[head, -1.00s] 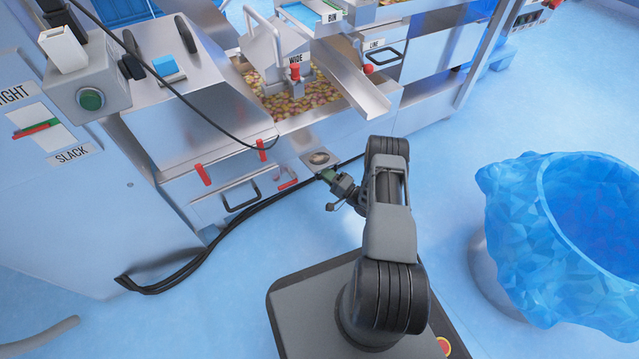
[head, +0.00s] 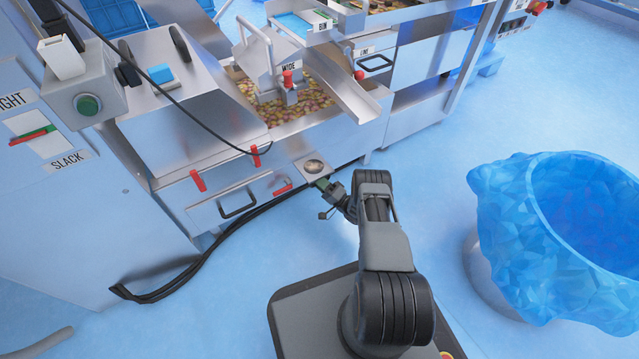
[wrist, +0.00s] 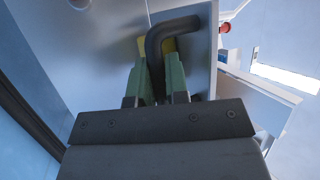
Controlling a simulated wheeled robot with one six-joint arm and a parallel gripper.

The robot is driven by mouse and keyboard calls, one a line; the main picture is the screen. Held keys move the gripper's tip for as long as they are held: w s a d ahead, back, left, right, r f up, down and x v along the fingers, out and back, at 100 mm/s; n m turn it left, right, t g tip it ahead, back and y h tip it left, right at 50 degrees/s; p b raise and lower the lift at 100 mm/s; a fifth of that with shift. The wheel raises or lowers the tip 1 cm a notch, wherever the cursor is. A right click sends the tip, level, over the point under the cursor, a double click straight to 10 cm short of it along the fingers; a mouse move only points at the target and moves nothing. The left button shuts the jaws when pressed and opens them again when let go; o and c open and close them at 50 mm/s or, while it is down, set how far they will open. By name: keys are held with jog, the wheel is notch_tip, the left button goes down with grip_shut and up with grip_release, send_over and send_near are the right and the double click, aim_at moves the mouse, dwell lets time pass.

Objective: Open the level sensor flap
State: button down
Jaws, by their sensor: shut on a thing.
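My gripper (head: 321,184) is at the front of the steel machine, just below a small steel plate with a round disc (head: 313,167), which looks like the level sensor spot. In the wrist view my gripper (wrist: 160,78) has green fingers with yellow pads, shut on a dark bent handle (wrist: 172,26). The handle stands against a grey metal panel (wrist: 197,68), likely the flap. Whether this panel stands ajar I cannot tell. The fingers hide the handle's lower part.
A drawer with a black handle (head: 238,203) and red latches (head: 198,181) is left of my gripper. A black cable (head: 200,262) runs along the floor below. A blue-lined bin (head: 510,235) stands at right. Blue floor between is clear.

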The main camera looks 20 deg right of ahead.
jog(key=shift+s+d+f, duration=0.1)
jog(key=shift+d+f, duration=0.05)
jog(key=c, duration=1.5)
grip_release()
jog(key=shift+d, duration=0.1)
jog(key=shift+o, duration=0.4)
jog(key=p+v, duration=0.1)
jog(key=v, duration=1.2)
jog(key=shift+s+f, duration=0.15)
jog(key=shift+s, duration=0.15)
